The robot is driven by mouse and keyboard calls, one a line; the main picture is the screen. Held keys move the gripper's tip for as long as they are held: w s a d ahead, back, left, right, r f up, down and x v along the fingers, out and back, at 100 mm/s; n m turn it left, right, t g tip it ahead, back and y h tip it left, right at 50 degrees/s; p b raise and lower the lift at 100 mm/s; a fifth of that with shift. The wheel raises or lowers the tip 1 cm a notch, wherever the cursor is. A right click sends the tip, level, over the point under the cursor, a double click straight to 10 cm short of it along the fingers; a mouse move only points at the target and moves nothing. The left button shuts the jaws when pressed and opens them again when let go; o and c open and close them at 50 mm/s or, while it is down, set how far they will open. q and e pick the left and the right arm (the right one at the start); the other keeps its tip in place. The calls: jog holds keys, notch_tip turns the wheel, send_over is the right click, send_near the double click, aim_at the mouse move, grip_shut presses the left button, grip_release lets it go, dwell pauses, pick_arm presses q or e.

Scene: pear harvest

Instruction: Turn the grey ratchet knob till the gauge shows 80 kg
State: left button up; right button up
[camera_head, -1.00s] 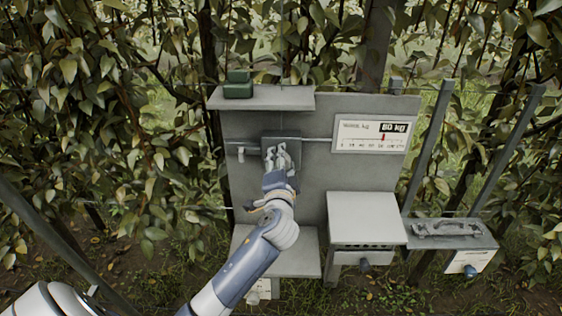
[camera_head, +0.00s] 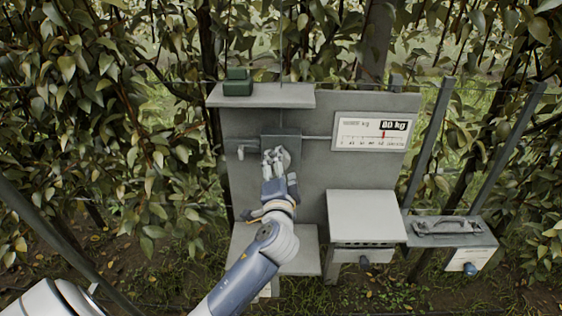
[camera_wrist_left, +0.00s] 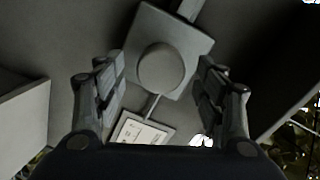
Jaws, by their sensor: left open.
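The grey round knob (camera_wrist_left: 161,68) sits on a square grey plate (camera_wrist_left: 190,42) in the left wrist view. In the head view the plate (camera_head: 287,141) shows on the upright panel, with the knob mostly hidden behind my gripper. My left gripper (camera_head: 275,160) is in front of the plate. In the wrist view its fingers (camera_wrist_left: 161,95) are spread wide, one on each side of the knob, with visible gaps. The gauge (camera_head: 371,131) reads 80 kg, with a red pointer right of the scale's middle. My right gripper is not in view.
A green box (camera_head: 238,82) stands on the upper shelf (camera_head: 285,97). Posts, wires and leafy branches surround the panel.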

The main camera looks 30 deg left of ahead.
pick_arm(q)
jog(key=v, duration=0.8)
jog(key=shift+s, duration=0.1)
